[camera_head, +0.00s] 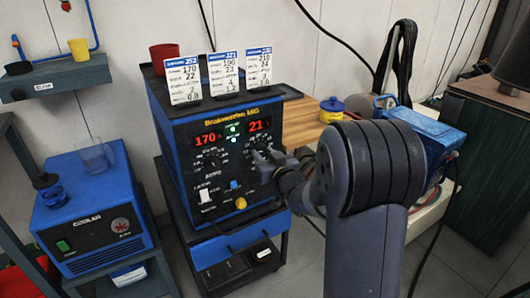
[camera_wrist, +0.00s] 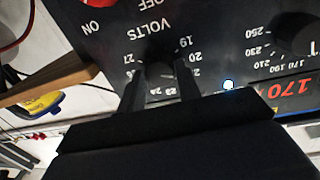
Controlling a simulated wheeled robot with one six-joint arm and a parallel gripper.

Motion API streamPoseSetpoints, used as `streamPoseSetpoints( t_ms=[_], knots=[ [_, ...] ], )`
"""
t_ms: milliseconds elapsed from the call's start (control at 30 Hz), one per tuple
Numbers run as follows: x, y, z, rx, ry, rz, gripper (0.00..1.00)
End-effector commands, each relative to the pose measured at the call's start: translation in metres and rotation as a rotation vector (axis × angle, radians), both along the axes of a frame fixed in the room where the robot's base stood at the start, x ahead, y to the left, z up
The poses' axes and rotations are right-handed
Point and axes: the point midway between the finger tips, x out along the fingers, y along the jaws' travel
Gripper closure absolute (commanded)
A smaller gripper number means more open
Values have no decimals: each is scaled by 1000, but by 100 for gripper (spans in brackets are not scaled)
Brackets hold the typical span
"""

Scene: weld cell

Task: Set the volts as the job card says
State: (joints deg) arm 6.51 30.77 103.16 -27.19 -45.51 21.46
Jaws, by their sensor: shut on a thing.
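The blue and black welding machine (camera_head: 215,185) shows red readouts of 170 (camera_head: 207,138) and 21 (camera_head: 259,125). My gripper (camera_head: 268,160) is at the right-hand dial below the 21. In the wrist view, upside down, my gripper (camera_wrist: 160,74) is shut on the black volts knob (camera_wrist: 160,46), with one finger on each side. Three job cards stand on top: the left card (camera_head: 184,80) seems to read 170 and 22, the middle card (camera_head: 226,74) 190 and 23, the right card (camera_head: 258,67) 210 and 24.
A red cup (camera_head: 164,58) stands behind the left card. The blue cooler (camera_head: 95,215) is to the left, below a shelf (camera_head: 60,78) with a yellow cup (camera_head: 79,49). A wooden bench (camera_head: 302,120) with a blue and yellow tin (camera_head: 331,110) lies behind my arm.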

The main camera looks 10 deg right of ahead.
Motion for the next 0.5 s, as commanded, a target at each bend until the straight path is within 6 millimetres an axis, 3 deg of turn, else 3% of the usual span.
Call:
streamPoseSetpoints(
  t_ms=[500],
  knots=[
    [0,-1,4,450,150,-2,90]
  ],
)
